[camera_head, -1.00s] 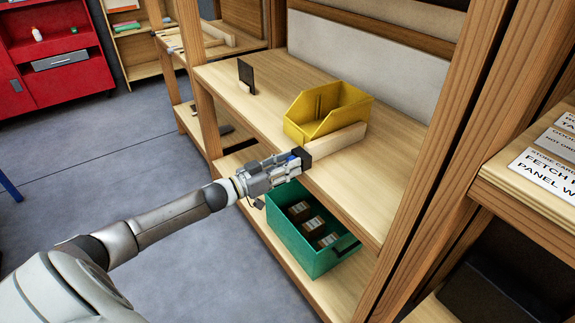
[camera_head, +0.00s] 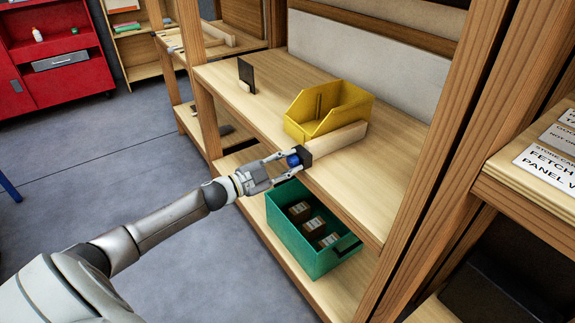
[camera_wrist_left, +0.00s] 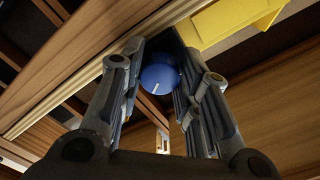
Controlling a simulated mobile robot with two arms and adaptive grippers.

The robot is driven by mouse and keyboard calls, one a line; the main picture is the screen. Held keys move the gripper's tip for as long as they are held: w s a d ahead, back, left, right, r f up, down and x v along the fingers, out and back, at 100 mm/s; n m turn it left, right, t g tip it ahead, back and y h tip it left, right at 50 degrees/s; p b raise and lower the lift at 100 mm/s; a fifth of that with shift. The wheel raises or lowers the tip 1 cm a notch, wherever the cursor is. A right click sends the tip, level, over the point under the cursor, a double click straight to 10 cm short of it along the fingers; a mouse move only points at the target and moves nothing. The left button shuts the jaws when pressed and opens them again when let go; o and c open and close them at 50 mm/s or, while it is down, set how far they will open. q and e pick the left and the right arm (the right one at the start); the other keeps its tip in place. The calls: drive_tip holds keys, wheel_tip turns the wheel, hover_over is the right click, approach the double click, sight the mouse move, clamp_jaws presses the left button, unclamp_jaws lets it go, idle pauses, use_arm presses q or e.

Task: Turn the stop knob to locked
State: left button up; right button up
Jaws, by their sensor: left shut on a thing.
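The stop knob (camera_head: 294,160) is a round blue knob on a small black block (camera_head: 305,156) at the front edge of the wooden shelf. My left gripper (camera_head: 286,162) reaches it from the left, with a finger on either side of the knob, and is shut on it. In the left wrist view the blue knob (camera_wrist_left: 158,79) sits between the fingertips. A short white mark on its face slants up to the right. Part of the knob's rim is hidden behind the fingers. My right gripper is not in view.
A yellow bin (camera_head: 322,112) stands on the shelf (camera_head: 270,97) behind a wooden strip (camera_head: 340,141) near the knob. A green crate (camera_head: 298,243) with several dark items sits on the lower shelf below my gripper. A thick wooden post (camera_head: 440,165) rises to the right.

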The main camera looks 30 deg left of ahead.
use_arm(q)
drive_tip(key=m+b, duration=0.1)
drive_tip(key=m, duration=0.4)
drive_tip(key=shift+m+b, duration=0.5)
drive_tip(key=shift+m, duration=0.3)
drive_tip(key=o, duration=1)
drive_tip(key=shift+v, duration=6)
drive_tip(key=shift+a+f, duration=0.1)
drive_tip(key=shift+f, duration=0.05)
